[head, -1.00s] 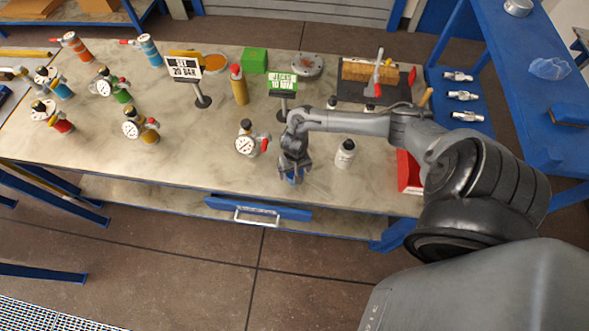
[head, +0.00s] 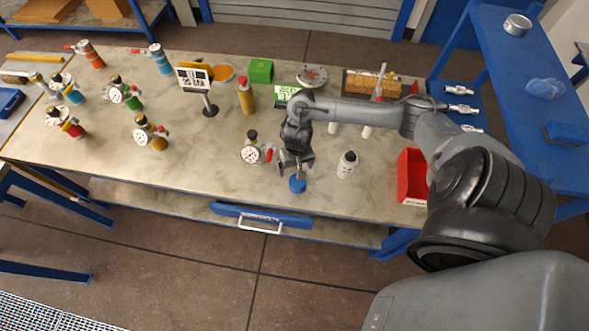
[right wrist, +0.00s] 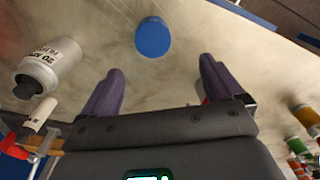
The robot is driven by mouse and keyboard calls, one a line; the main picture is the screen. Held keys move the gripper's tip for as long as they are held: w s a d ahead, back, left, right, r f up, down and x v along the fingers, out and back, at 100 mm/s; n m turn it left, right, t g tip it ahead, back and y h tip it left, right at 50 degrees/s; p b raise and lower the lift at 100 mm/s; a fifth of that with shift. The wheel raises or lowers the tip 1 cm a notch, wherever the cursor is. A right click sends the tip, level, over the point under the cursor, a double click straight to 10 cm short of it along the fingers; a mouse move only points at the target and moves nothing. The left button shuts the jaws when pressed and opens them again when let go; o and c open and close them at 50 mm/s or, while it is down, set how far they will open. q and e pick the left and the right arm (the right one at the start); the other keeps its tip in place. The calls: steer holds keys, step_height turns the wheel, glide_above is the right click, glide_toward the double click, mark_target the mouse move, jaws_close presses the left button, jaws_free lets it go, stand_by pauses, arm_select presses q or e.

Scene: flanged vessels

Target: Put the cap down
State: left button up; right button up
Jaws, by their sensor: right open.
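The blue cap (head: 297,185) lies on the workbench (head: 215,160) near its front edge, above the drawer. In the right wrist view the cap (right wrist: 153,37) is a round blue disc lying flat on the bench, beyond the fingertips and clear of both. My right gripper (head: 295,165) is just behind the cap in the head view. In the right wrist view my right gripper (right wrist: 162,66) has its two fingers spread wide with nothing between them. My left gripper is not in view.
A grey-white bottle (head: 347,164) stands right of the gripper, and a gauge vessel (head: 252,153) stands left of it. A red bin (head: 411,177) is at the bench's right end. Gauged cylinders stand at the left.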

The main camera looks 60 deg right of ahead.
steer(key=w+a+r+n+t+y, duration=0.15)
steer(key=a+n+t, duration=0.5)
steer(key=a, duration=1.45)
steer(key=s+d+r+n+g+h, duration=0.1)
steer(key=s+r+n+g, duration=0.2)
steer(key=s+r, duration=0.5)
steer(key=shift+s+d+n, duration=0.25)
steer(key=shift+s+n, duration=0.3)
steer(key=shift+s, duration=0.7)
